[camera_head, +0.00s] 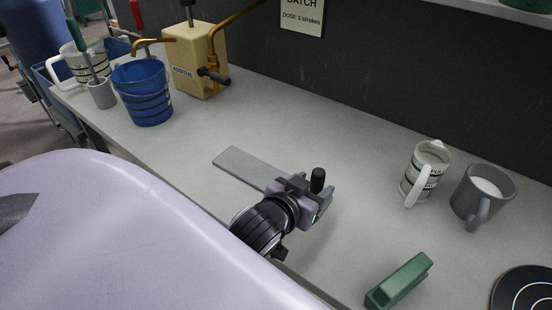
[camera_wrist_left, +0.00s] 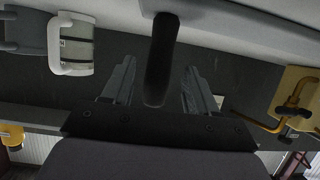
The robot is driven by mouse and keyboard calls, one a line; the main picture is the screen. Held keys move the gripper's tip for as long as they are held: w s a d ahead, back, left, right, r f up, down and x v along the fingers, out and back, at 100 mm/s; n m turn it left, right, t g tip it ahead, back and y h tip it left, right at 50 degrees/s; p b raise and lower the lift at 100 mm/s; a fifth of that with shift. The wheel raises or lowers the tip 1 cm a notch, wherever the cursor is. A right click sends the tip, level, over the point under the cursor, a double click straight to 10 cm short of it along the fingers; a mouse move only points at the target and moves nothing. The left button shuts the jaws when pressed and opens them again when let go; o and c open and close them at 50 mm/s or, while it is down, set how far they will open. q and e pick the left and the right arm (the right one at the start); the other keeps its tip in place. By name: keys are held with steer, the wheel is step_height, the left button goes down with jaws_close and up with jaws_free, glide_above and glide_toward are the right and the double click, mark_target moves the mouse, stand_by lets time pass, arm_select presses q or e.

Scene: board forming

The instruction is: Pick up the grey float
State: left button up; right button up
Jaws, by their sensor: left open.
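The grey float (camera_head: 240,162) lies flat on the bench, a long thin grey plate. A dark upright round handle (camera_head: 318,178) stands by its right end and appears to belong to it. My left gripper (camera_head: 316,190) is at this right end and covers part of the plate. In the left wrist view, the dark handle (camera_wrist_left: 160,60) stands between the two parted fingers, with a gap visible on each side. The left gripper is open and not closed on it. My right gripper is not in view.
A green block-like tool (camera_head: 398,281) lies at front right. A striped white mug (camera_head: 426,172) and a grey mug (camera_head: 483,196) stand at right. A blue bucket (camera_head: 143,92) and a yellow additive dispenser (camera_head: 199,62) stand at back left.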

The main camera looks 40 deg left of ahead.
arm_select(q)
steer(key=shift+x, duration=2.15)
steer(key=shift+s+d+f, duration=0.1)
steer(key=shift+d, duration=0.05)
jaws_close()
